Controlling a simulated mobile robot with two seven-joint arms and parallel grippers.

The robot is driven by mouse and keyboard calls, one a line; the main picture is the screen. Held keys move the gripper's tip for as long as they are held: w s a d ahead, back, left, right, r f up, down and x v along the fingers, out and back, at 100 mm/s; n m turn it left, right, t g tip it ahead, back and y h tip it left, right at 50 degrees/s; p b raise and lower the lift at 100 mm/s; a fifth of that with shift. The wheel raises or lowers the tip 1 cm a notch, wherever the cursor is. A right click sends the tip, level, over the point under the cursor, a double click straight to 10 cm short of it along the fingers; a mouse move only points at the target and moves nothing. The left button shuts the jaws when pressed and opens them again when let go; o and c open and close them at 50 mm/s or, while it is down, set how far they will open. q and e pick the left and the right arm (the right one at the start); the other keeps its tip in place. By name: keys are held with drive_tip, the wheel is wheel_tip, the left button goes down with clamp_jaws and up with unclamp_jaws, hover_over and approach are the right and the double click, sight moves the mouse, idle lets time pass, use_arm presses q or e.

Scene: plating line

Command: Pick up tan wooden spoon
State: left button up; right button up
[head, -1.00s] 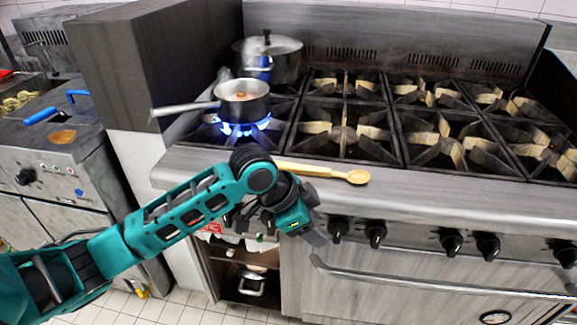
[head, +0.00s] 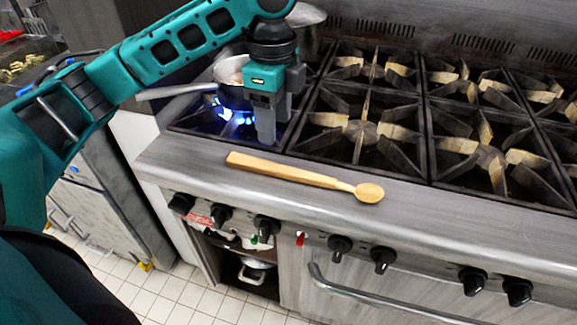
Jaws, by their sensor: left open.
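The tan wooden spoon (head: 285,171) lies on the front steel ledge of the stove, its handle to the left and its bowl to the right. My left gripper (head: 268,135) points downward just behind the handle, in front of the small pot, and appears empty. It looks apart from the spoon, though its exact height above the stove is hard to tell. The gap between its fingers is seen edge-on. My right gripper is not in view.
Empty burner grates (head: 365,130) fill the stove to the right. Knobs (head: 340,245) line the front.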

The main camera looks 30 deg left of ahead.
use_arm(q)
hover_over(278, 167)
wheel_tip(278, 167, down, 5)
drive_tip(key=shift+s+a+r+b, duration=0.15)
drive_tip(key=shift+b, duration=0.15)
drive_tip(key=shift+f+b, duration=0.6)
drive_tip(key=shift+f, duration=2.3)
drive_tip(key=shift+c, duration=0.4)
clamp_jaws()
